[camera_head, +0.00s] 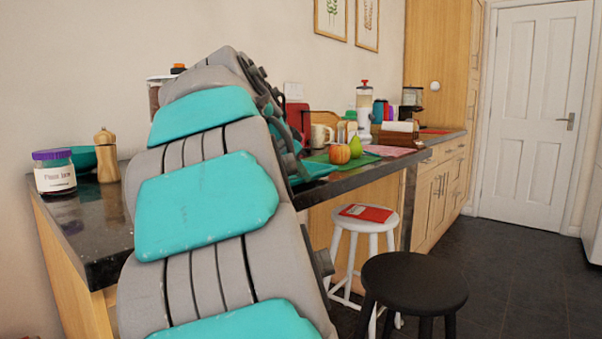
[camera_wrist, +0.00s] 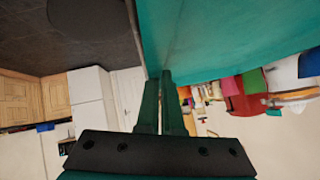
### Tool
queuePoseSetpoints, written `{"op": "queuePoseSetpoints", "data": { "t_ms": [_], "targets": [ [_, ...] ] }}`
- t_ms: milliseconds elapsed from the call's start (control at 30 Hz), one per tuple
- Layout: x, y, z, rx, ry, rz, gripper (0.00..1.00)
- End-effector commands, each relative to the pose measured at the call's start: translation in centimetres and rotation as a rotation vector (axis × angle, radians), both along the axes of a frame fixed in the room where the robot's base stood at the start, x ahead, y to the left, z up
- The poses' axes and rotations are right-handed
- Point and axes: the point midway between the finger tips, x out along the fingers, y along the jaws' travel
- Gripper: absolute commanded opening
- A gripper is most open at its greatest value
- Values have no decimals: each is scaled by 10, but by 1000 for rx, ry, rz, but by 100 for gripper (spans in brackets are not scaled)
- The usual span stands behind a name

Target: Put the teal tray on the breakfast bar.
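The teal tray (camera_wrist: 230,35) fills the upper right of the wrist view, close to the camera. My gripper (camera_wrist: 160,76) has its fingers close together at the tray's near corner and looks shut on its edge. In the head view only a teal sliver of the tray (camera_head: 318,169) shows past my arm, by the front edge of the breakfast bar (camera_head: 375,168). My gripper is hidden behind my arm there. I cannot tell whether the tray touches the bar.
On the bar's left end stand a plum jam jar (camera_head: 54,174), a teal bowl (camera_head: 84,159) and a wooden mill (camera_head: 107,158). An apple (camera_head: 339,154) and a pear (camera_head: 355,148) are beyond the tray. A white stool (camera_head: 340,222) with a red book and a black stool (camera_head: 414,284) stand in front.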

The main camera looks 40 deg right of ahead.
Motion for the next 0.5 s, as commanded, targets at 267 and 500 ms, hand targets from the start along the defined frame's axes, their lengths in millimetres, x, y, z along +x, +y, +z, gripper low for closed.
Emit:
{"op": "queuePoseSetpoints", "data": {
  "t_ms": [267, 500],
  "targets": [
    [0, 0, -6, -1, -1, 0, 0],
    [0, 0, -7, -1, -1, 0, 17]
  ]
}}
